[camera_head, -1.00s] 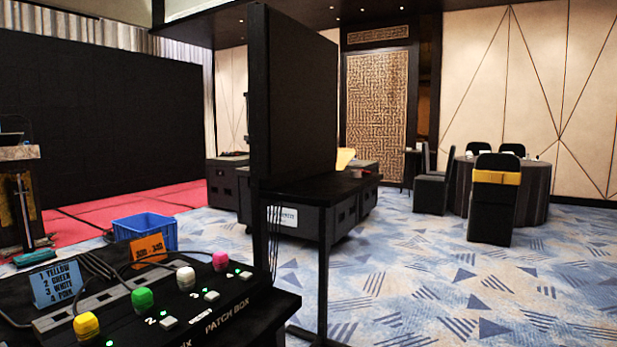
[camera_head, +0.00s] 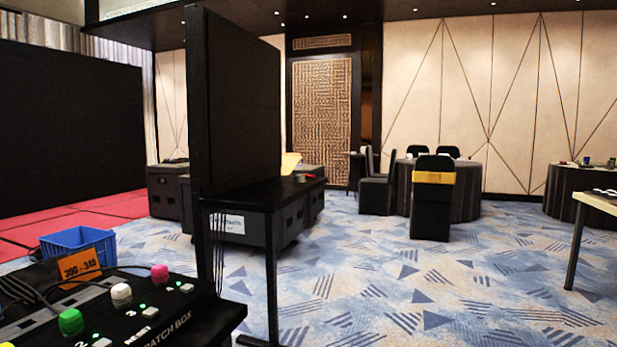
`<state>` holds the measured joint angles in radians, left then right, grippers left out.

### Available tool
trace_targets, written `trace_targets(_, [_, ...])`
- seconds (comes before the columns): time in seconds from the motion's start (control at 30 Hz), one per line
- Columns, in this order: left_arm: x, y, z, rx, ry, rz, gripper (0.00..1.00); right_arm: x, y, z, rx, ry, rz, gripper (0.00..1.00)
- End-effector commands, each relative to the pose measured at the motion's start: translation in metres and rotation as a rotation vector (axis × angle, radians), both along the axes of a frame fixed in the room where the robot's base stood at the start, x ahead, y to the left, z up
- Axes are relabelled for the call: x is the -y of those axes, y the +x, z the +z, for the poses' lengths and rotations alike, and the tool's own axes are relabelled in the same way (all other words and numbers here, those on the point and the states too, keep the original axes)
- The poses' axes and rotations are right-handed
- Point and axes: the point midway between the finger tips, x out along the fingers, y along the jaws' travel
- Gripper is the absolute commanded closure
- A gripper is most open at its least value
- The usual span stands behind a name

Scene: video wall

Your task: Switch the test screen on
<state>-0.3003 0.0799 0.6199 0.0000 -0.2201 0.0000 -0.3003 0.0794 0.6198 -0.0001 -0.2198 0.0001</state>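A large black screen panel (camera_head: 238,100) stands upright on a dark table, seen at an angle, with its face dark. I cannot tell if this is the test screen. A black patch box (camera_head: 150,318) sits on a table at the lower left. It carries a green knob (camera_head: 71,322), a white knob (camera_head: 121,295) and a pink knob (camera_head: 159,273), with small white buttons and lit green lights. A bit of yellow shows at the bottom left edge. An orange card (camera_head: 81,267) stands behind the box. Neither gripper is in view.
A dark video wall (camera_head: 70,120) fills the left behind a red stage floor. A blue crate (camera_head: 76,243) stands near it. Dark cases (camera_head: 240,222) sit behind the panel. Open carpet lies to the right, before a round table with chairs (camera_head: 432,200). A wooden-topped table (camera_head: 604,202) is at right.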

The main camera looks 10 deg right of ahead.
Motion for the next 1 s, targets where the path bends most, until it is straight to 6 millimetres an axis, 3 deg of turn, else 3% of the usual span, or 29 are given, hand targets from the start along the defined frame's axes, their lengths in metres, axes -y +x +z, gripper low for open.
trace_targets(0.17, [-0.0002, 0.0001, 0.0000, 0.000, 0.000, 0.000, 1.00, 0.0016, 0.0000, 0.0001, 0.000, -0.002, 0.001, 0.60])
trace_targets(0.47, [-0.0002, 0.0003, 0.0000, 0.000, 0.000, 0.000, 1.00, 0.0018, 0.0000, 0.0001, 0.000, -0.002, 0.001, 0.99])
trace_targets(1.0, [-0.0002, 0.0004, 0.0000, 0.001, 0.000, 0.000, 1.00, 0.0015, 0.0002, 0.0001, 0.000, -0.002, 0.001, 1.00])
